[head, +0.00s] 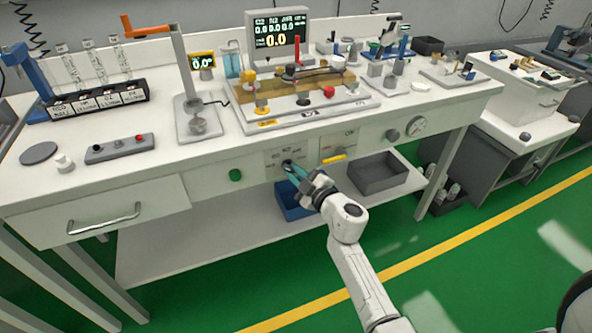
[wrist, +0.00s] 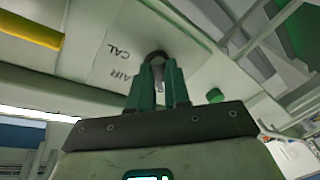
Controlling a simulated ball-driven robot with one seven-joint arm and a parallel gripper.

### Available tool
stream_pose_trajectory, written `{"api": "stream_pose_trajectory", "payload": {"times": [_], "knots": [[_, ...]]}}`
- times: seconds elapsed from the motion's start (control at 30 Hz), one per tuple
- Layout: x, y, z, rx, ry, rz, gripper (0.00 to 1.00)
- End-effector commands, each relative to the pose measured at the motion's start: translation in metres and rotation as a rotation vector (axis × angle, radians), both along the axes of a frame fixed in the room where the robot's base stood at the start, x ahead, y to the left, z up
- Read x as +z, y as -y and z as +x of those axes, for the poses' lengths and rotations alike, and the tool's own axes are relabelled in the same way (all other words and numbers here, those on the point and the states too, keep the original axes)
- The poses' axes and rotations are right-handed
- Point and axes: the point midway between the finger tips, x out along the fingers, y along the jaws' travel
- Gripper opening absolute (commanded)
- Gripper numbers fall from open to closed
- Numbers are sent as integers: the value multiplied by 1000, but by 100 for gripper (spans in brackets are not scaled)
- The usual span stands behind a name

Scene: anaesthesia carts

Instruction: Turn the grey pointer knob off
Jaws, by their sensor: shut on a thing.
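The grey pointer knob (head: 286,163) is on a pale panel (head: 272,156) on the front of the bench, below the tabletop. In the wrist view the dark knob (wrist: 157,57) shows at the fingertips, with the printed words AIR and CAL beside it. My gripper (head: 291,169) reaches up to it from the front. In the wrist view its two green fingers (wrist: 158,80) are shut on the knob's grey pointer part. The fingers hide part of the knob, so its exact pointing direction is unclear.
A green knob (head: 236,175) is left of the panel. A yellow handle (head: 333,157) is to the right, with a round dark knob (head: 392,134) and a gauge (head: 417,125) farther right. A blue bin (head: 290,208) and a grey bin (head: 378,182) sit on the shelf below.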

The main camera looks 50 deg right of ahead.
Motion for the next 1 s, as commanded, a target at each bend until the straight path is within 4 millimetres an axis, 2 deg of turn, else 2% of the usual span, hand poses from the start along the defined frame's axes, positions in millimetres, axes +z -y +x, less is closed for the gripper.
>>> {"api": "stream_pose_trajectory", "payload": {"times": [0.03, 0.13, 0.6, 1.0], "knots": [[6, -1, 0, 1, -18, -24, 0], [7, -1, 0, 2, -59, -89, 0], [6, -1, 0, 2, -243, -391, 0], [5, -1, 0, 2, -312, -505, 0]]}}
